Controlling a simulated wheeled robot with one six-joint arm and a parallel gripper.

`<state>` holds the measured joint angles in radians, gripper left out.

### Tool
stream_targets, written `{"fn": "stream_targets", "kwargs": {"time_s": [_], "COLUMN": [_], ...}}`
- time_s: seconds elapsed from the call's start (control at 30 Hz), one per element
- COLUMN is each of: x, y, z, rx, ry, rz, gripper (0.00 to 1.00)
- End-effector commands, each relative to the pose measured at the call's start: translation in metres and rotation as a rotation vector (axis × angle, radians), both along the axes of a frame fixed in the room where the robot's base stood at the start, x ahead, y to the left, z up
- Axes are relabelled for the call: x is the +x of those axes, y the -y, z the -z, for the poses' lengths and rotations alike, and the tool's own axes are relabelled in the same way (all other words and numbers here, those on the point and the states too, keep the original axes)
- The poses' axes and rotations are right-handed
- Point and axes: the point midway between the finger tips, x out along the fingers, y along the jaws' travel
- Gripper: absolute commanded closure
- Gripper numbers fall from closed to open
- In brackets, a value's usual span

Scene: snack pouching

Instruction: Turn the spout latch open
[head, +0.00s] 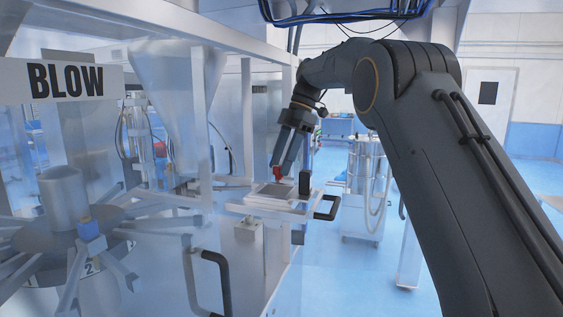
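My gripper (282,166) reaches down from my arm over a pale, tray-like platform (252,206) on the machine's front edge. A small red part (278,173) shows at the fingertips, just above the platform. It may be the spout latch, but I cannot tell, nor whether the fingers touch it. The gap between the fingers is too small to make out. A black upright block (305,183) stands on the platform to the right of the fingertips. A clear hopper (165,90) narrows downward at the left, behind the frame. No spout latch is plainly recognisable.
A black handle (328,208) juts from the platform's right side, and another black handle (220,282) is on the machine front below. A rotary wheel with arms (65,245) fills the lower left, under a BLOW sign (66,80). A wheeled cart (366,190) stands behind on open blue floor.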

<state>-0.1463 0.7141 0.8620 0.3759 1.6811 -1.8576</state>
Motion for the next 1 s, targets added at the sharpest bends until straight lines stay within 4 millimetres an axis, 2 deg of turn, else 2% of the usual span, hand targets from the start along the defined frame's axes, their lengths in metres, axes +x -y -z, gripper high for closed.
{"fn": "stream_targets", "kwargs": {"time_s": [0.37,0.7,1.0], "x": [0.003,0.01,0.013], "y": [0.003,0.019,0.025], "z": [-0.007,-0.049,-0.068], "rx": [0.0,0.001,0.0], "ry": [0.0,0.002,0.0], "rz": [0.001,0.001,0.0], "gripper": [0.54,0.54,0.54]}}
